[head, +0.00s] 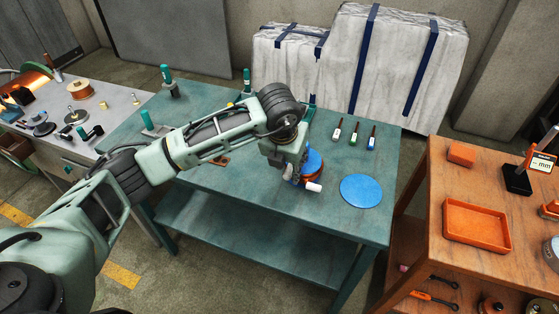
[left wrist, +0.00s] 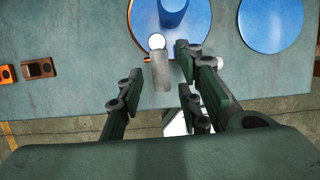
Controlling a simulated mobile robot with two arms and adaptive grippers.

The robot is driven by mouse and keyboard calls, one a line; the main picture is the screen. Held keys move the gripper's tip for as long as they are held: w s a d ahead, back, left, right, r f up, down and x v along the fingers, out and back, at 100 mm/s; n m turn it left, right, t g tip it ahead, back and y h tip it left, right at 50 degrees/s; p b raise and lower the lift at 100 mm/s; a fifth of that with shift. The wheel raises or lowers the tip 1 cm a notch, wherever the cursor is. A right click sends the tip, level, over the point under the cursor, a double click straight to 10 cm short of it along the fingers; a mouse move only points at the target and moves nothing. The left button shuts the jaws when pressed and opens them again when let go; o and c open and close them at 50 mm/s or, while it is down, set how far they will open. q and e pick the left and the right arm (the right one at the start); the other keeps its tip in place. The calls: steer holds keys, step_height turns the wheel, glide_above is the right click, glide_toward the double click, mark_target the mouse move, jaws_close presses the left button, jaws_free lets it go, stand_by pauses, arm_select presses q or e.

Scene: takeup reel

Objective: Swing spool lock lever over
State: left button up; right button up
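The takeup reel (head: 314,163) stands on the teal table, with blue flanges and orange winding, partly hidden by my left arm. In the left wrist view its blue flange (left wrist: 143,20) is at the top. A short grey lever (left wrist: 161,75) with a white round end sticks out below the flange. My left gripper (left wrist: 155,82) is open, with a finger on either side of the lever in the picture; I cannot tell whether either touches it. In the head view the left gripper (head: 291,174) is beside the reel, and a white handle (head: 313,187) shows there. My right gripper is out of view.
A loose blue disc (head: 361,191) lies right of the reel. Several small bottles (head: 354,133) stand behind it. Wrapped crates (head: 385,60) stand behind the table. A wooden bench with an orange tray (head: 477,226) is at the right. The table's front right is clear.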

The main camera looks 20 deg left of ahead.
arm_select(q)
steer(key=shift+x, duration=0.8)
steer(key=shift+r, duration=0.25)
steer(key=shift+f+b, duration=0.35)
steer(key=shift+b, duration=0.25)
steer(key=shift+c, duration=0.6)
jaws_close()
